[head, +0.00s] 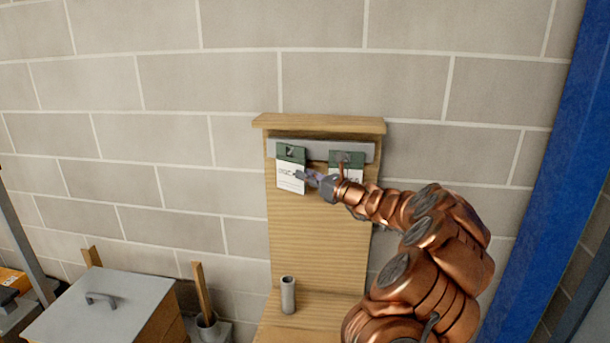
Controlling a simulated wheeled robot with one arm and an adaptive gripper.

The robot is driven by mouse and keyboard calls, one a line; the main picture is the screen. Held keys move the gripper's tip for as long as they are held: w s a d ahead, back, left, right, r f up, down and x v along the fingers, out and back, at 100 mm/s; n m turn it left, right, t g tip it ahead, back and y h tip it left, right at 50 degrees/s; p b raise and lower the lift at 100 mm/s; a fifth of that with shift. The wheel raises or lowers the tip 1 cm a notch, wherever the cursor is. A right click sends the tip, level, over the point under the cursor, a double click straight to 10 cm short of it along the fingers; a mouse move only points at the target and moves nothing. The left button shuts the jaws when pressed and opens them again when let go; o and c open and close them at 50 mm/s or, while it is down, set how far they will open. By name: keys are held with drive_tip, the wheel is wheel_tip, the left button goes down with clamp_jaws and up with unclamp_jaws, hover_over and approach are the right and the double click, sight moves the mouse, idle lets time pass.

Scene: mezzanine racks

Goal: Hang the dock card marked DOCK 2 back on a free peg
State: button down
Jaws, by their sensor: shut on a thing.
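Two white dock cards with dark green tops are at the grey rail (318,149) on the wooden board. The left card (290,181) shows dark lettering that starts like "DOC"; its number is covered or too small to read. The right card (346,160) is partly behind my gripper and its lettering is mostly hidden. My gripper (303,176) reaches in from the right and is shut at the right edge of the left card. A small dark peg or hook shows at the top of each card. I cannot tell whether the left card rests on its peg.
A wooden shelf below the board holds an upright grey cylinder (288,295). A grey-lidded wooden box (103,306) stands lower left, beside a pot with a wooden stick (202,292). A blue post (548,170) rises at right. The block wall is close behind.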

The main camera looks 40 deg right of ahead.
drive_tip(key=shift+w+d+f, duration=0.1)
drive_tip(key=shift+d+f, duration=0.1)
drive_tip(key=shift+f, duration=0.4)
idle(0.3)
drive_tip(key=shift+r, duration=0.1)
idle(0.6)
idle(0.3)
drive_tip(key=shift+c, duration=2.1)
unclamp_jaws()
drive_tip(key=v, duration=0.6)
drive_tip(key=shift+s, duration=0.45)
